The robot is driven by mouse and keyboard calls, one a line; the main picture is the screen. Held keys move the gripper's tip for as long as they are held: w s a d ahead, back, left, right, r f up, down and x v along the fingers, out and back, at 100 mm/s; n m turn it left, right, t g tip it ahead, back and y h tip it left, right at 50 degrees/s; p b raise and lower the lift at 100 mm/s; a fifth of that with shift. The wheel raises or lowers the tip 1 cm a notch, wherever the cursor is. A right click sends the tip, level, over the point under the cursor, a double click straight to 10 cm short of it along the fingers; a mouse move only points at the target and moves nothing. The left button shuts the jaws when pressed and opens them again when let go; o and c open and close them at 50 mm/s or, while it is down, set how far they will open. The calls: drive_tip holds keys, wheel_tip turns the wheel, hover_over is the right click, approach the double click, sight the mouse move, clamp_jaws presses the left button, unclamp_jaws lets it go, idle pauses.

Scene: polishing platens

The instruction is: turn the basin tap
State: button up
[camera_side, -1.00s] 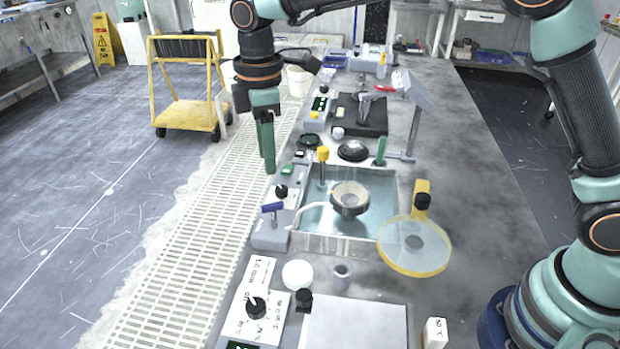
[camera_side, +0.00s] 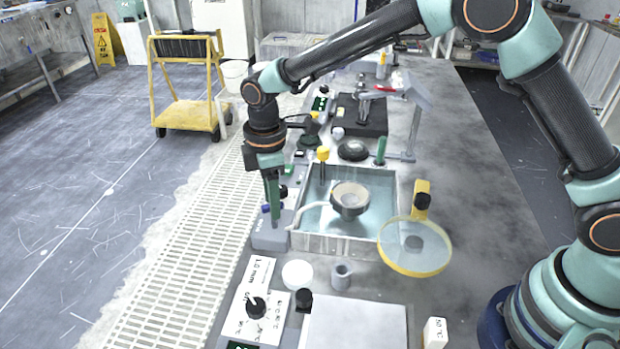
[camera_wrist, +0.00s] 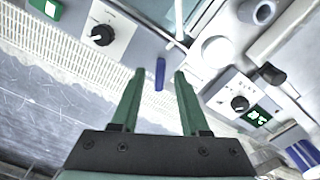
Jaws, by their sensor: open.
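The basin (camera_side: 318,243) is a clear-walled tank of bluish water with a round bowl on a post in it. The tap is a blue lever (camera_side: 265,208) on a grey block (camera_side: 266,238) at the basin's left side, partly hidden by my fingers in the side view. My gripper (camera_side: 276,224) points down over that block, its two green fingers apart. In the wrist view the blue lever (camera_wrist: 160,74) shows between the open fingertips (camera_wrist: 159,80). I cannot tell whether either finger touches it.
A yellow-rimmed disc (camera_side: 414,247) stands right of the basin. A yellow-topped post (camera_side: 323,155) rises at its back left. A white dial panel (camera_side: 252,312), a white round knob (camera_side: 298,274) and a grey cup (camera_side: 341,275) sit nearer the camera. Floor grating lies left.

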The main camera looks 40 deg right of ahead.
clamp_jaws()
drive_tip(key=shift+m, duration=0.4)
drive_tip(key=shift+r+m, duration=0.1)
drive_tip(key=shift+m, duration=2.2)
unclamp_jaws()
